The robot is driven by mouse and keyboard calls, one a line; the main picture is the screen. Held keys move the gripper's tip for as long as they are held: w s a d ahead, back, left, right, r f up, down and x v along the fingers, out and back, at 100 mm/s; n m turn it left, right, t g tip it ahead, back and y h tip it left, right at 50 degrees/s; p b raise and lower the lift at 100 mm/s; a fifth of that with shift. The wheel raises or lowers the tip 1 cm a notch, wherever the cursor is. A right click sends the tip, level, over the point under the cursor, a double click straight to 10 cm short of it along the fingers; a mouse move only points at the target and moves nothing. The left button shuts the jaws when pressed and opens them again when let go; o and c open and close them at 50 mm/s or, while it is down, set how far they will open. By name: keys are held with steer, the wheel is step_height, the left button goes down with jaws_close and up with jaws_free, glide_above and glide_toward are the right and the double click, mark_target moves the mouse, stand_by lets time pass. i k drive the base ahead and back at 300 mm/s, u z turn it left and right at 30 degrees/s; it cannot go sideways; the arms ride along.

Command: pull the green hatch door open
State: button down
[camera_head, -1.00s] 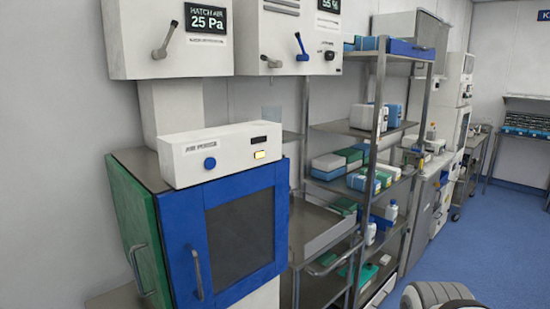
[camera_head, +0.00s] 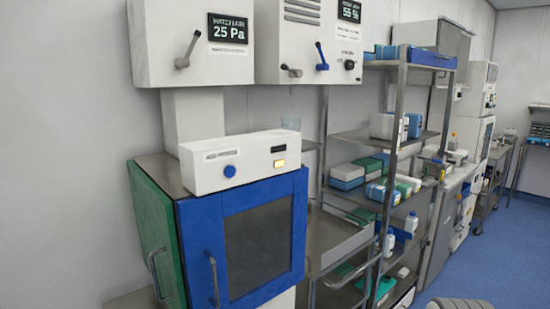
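The green hatch door (camera_head: 158,232) is on the left side of a box-shaped hatch. It looks closed, flush with the box, and is seen at a steep angle. Its grey bar handle (camera_head: 157,274) stands upright near the edge close to the blue door. The blue hatch door (camera_head: 243,245) on the front has a dark window and its own grey handle (camera_head: 214,281); it also looks closed. My gripper is not in view.
A white control box (camera_head: 240,161) with a blue knob and lit yellow button sits on the hatch. Wall units with levers, one reading 25 Pa (camera_head: 228,28), hang above. Steel shelving (camera_head: 395,150) with boxes stands to the right. Blue floor (camera_head: 490,255) is open at far right.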

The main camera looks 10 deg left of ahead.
mark_target(154, 214)
steer(key=u, duration=1.4)
steer(key=k, duration=1.05)
steer(key=u, duration=0.85)
steer(key=i, duration=1.6)
steer(key=z, duration=0.15)
